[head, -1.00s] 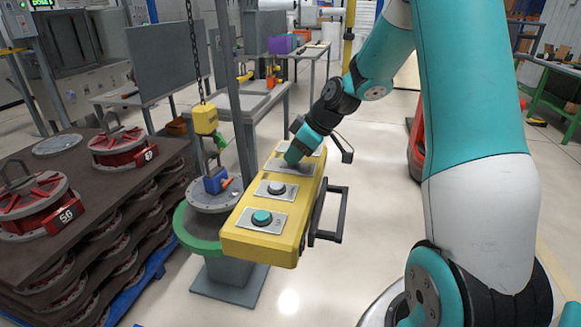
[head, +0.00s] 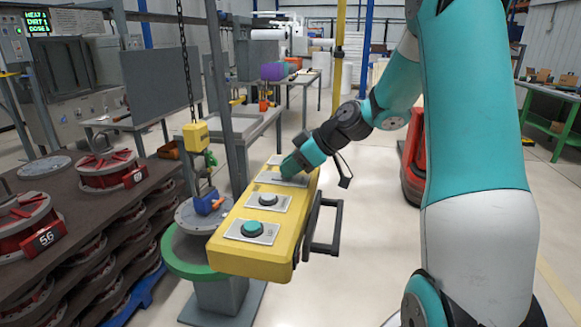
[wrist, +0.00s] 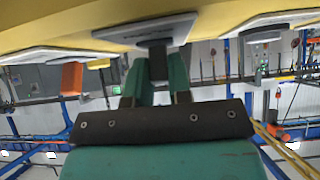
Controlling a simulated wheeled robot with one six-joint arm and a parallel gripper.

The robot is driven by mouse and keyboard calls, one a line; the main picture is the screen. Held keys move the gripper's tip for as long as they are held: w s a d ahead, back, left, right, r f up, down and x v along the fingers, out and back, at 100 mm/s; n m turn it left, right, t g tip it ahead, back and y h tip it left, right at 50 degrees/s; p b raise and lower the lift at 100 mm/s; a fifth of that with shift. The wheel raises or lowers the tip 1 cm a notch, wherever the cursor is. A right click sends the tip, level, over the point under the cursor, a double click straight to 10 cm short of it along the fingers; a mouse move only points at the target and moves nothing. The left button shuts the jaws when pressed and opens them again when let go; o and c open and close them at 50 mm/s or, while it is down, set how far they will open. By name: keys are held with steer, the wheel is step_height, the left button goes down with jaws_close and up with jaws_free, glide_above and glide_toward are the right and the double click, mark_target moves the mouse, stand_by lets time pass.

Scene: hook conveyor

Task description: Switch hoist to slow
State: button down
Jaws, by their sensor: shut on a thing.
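The yellow control box (head: 250,262) stands in the middle of the head view, with several controls on grey plates along its top. A teal button (head: 252,229) is nearest, and a dark-rimmed grey button (head: 268,200) is behind it. My gripper (head: 288,174) is at a plate farther along the box and hides the control there. In the wrist view, its green fingers (wrist: 157,82) are shut on a dark switch knob (wrist: 157,62) that sticks out from a grey plate. The knob's setting cannot be read. The yellow hoist (head: 195,136) hangs on a chain left of the box.
A blue block (head: 208,204) sits on a grey round part over a green-rimmed stand (head: 185,266) beside the box. A black handle (head: 325,228) juts from the box's right side. Red wheel-like parts (head: 107,170) lie on the stack at left. Floor at right is open.

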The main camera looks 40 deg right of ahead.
steer(key=c, duration=1)
jaws_free()
steer(key=shift+c, duration=0.2)
steer(key=v, duration=1.7)
steer(key=shift+r+b, duration=0.2)
steer(key=shift+b, duration=0.25)
steer(key=shift+s+d, duration=0.1)
steer(key=shift+d, duration=0.05)
